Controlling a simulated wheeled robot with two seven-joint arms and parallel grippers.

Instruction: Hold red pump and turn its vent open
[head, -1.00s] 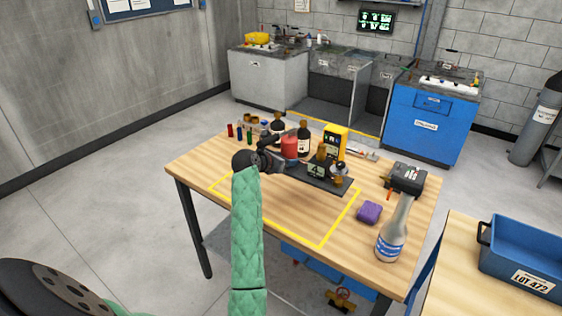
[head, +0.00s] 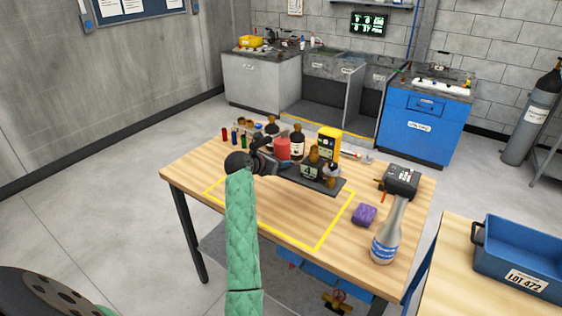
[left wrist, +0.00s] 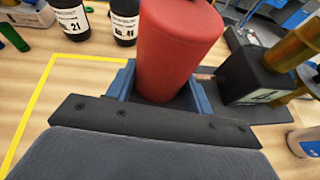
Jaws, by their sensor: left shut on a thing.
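The red pump (head: 283,149) is a red cylinder on a dark base plate (head: 322,186) on the wooden table; it also fills the middle of the left wrist view (left wrist: 178,45). My left gripper (head: 268,159) has come in from the left and is shut on it. In the left wrist view its blue fingers (left wrist: 160,90) stand on both sides of the red cylinder's lower part. A black block with brass-coloured parts (left wrist: 262,72) sits to the right of the pump, joined by a short thin piece. I cannot make out the vent. My right gripper is not in view.
Dark bottles (head: 297,143) and small coloured vials (head: 235,136) stand behind the pump, with a yellow meter (head: 329,144). The yellow-outlined area in front is mostly clear.

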